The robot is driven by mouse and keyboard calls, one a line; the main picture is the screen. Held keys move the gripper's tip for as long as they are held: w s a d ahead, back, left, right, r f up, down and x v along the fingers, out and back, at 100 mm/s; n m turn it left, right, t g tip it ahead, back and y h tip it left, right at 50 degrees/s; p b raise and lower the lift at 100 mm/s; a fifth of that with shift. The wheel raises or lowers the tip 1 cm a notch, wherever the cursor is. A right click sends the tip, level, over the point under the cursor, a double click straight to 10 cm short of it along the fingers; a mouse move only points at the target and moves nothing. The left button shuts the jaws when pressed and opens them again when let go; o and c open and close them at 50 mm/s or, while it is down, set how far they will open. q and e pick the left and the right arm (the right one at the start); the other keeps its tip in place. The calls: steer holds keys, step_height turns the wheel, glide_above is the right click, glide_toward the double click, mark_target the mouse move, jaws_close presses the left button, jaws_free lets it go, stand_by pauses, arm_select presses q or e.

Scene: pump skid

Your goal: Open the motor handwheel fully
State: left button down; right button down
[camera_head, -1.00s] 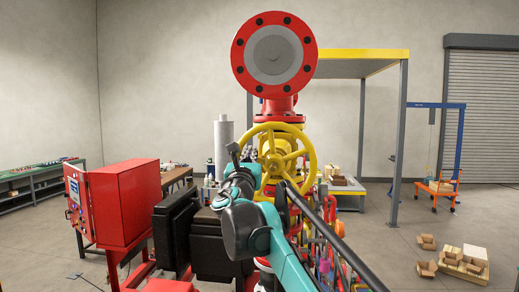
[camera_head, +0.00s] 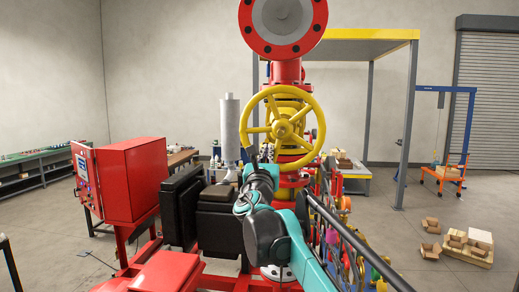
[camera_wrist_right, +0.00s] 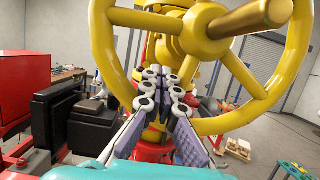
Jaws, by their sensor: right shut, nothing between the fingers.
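The yellow handwheel (camera_head: 282,129) stands upright below the red flanged pipe in the head view, its spoked face towards me. In the right wrist view its hub (camera_wrist_right: 204,27) and spokes are close and fill the top. My right gripper (camera_head: 254,156) is at the lower left part of the wheel's rim in the head view. My left gripper is not in view.
The red flanged pipe (camera_head: 287,72) rises behind and above the wheel. A red control cabinet (camera_head: 134,180) stands at the left, with black blocks (camera_head: 181,205) nearer the wheel. A dark railing (camera_head: 349,236) runs along the right.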

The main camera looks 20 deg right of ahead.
mark_target(288, 164)
steer(key=s+d, duration=0.1)
steer(key=s+d+f, duration=0.1)
steer(key=d, duration=0.1)
steer(key=shift+d, duration=0.2)
steer(key=shift+s+d+r, duration=0.1)
steer(key=shift+s+d, duration=0.15)
steer(key=shift+d, duration=0.25)
steer(key=shift+s+d+r, duration=0.1)
steer(key=shift+s+d, duration=0.15)
steer(key=shift+d, duration=0.2)
steer(key=v, duration=0.5)
steer(key=shift+s+a+f, duration=0.2)
steer(key=shift+a, duration=0.15)
steer(key=shift+v, duration=1.65)
steer(key=shift+a, duration=0.1)
